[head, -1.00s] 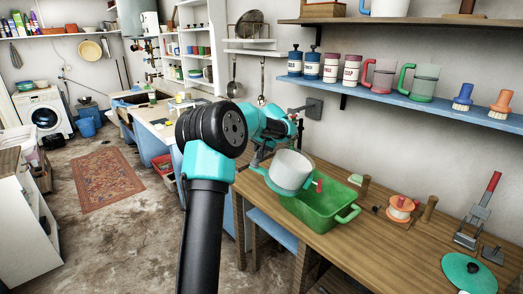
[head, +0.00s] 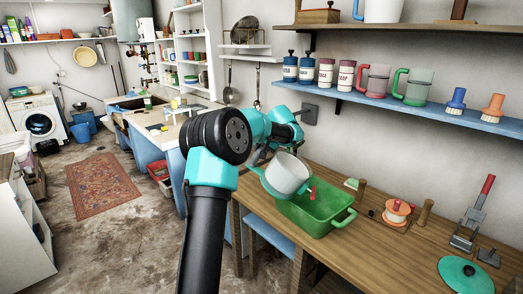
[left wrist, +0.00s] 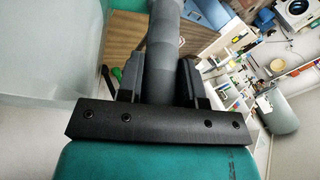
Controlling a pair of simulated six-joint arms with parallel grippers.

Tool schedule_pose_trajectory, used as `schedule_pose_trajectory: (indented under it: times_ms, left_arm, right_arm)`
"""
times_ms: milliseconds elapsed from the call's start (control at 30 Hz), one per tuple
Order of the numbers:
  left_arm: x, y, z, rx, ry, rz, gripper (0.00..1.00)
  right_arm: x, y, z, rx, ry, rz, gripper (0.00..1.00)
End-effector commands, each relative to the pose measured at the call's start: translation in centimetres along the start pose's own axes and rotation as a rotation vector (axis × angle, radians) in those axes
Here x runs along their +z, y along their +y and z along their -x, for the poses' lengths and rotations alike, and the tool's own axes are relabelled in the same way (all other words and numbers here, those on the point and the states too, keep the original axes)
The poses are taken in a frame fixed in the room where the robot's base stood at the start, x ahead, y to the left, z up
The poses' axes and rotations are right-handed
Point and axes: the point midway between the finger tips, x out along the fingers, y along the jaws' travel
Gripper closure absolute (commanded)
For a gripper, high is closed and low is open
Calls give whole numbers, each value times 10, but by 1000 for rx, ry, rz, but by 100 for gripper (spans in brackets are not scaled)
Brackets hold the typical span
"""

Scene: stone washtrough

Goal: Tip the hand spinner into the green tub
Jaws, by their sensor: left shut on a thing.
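The hand spinner (head: 289,174) is a pale drum with a teal part at its lower left. It is tilted above the left end of the green tub (head: 318,223), which stands on the wooden bench. A small red part shows at the drum's right side. My left gripper (head: 262,157) is beside the drum, partly hidden by my arm. In the left wrist view my left gripper (left wrist: 160,75) is shut on a thick grey bar, with the spinner's pale wall (left wrist: 45,60) at the left. The tub's inside is partly hidden. My right gripper is not in view.
On the bench (head: 385,250), a reel-like orange and white item (head: 397,211), a red-handled press (head: 475,215) and a teal disc (head: 466,275) lie right of the tub. A blue shelf (head: 420,112) with bottles, mugs and brushes hangs above.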

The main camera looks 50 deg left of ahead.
Motion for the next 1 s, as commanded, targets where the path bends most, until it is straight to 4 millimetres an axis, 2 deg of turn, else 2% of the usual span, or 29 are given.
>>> schedule_pose_trajectory:
  times_ms: [533,1000]
  left_arm:
    - [-2,1,4,-17,-1,-7,100]
    - [-12,9,25,-146,-24,-61,100]
  right_arm:
    - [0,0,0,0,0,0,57]
    - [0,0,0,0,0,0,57]
